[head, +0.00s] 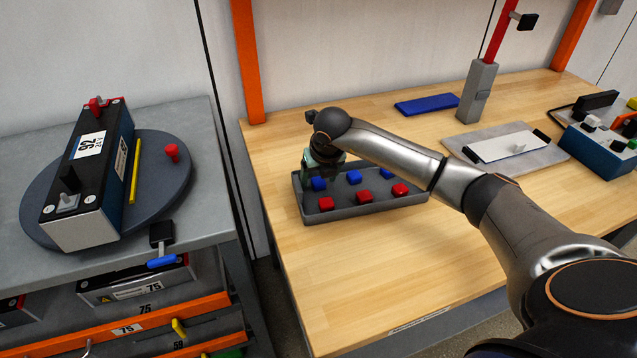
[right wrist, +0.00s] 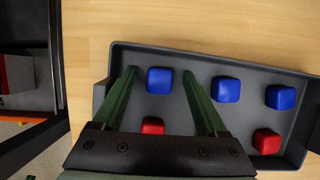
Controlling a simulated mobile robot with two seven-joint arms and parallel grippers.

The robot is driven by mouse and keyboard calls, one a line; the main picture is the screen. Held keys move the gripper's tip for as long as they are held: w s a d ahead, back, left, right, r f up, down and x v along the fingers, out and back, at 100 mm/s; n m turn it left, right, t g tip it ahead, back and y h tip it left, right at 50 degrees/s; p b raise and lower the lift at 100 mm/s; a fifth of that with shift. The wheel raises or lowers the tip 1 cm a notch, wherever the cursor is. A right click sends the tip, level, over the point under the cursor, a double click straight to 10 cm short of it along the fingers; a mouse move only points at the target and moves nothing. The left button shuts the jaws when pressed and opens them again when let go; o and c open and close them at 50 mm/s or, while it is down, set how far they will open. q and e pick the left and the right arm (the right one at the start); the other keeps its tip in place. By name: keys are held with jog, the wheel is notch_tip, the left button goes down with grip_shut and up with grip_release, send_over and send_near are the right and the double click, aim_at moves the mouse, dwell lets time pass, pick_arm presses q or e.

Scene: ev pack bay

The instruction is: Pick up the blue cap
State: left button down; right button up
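A grey tray (head: 355,208) on the wooden bench holds three blue caps and three red caps. The leftmost blue cap (head: 319,184) is just below my right gripper (head: 319,173) in the head view. In the right wrist view, this blue cap (right wrist: 159,80) lies between the tips of the two green fingers, with gaps on both sides. The right gripper (right wrist: 160,75) is open and empty. The other blue caps, the middle one (head: 354,177) and the right one (head: 387,173), are to its right; my arm partly covers the right one. My left gripper is not in view.
Red caps (head: 326,203) form the tray's near row. A blue slab (head: 427,104), a grey post (head: 478,92) and a grey plate (head: 545,153) stand farther back. A turntable (head: 165,200) with a battery module (head: 92,165) is at left. The bench in front of the tray is clear.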

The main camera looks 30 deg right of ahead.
grip_shut()
dwell(0.4)
jog(key=shift+r, duration=0.15)
